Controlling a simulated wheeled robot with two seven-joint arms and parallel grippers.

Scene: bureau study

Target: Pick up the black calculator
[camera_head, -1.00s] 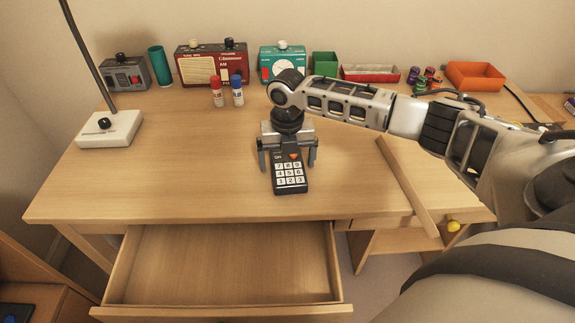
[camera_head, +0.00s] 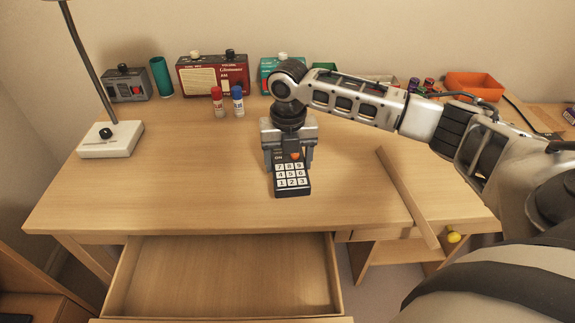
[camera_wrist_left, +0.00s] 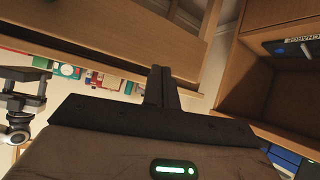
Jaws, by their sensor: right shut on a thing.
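The black calculator (camera_head: 292,184) with white number keys and an orange button is in the middle of the desk in the head view, its top part covered by my right gripper. My right gripper (camera_head: 288,160) points down over it, with a finger on each side, shut on it. I cannot tell whether the calculator is clear of the desk. My left gripper (camera_wrist_left: 162,88) shows in the left wrist view with its two fingers together, shut and empty, near the wooden desk; it does not show in the head view.
The wooden desk (camera_head: 180,185) has an open, empty drawer (camera_head: 225,275) at its front. A wooden strip (camera_head: 405,195) lies to the right. The lamp base (camera_head: 110,140) is at the left; radios and trays line the back.

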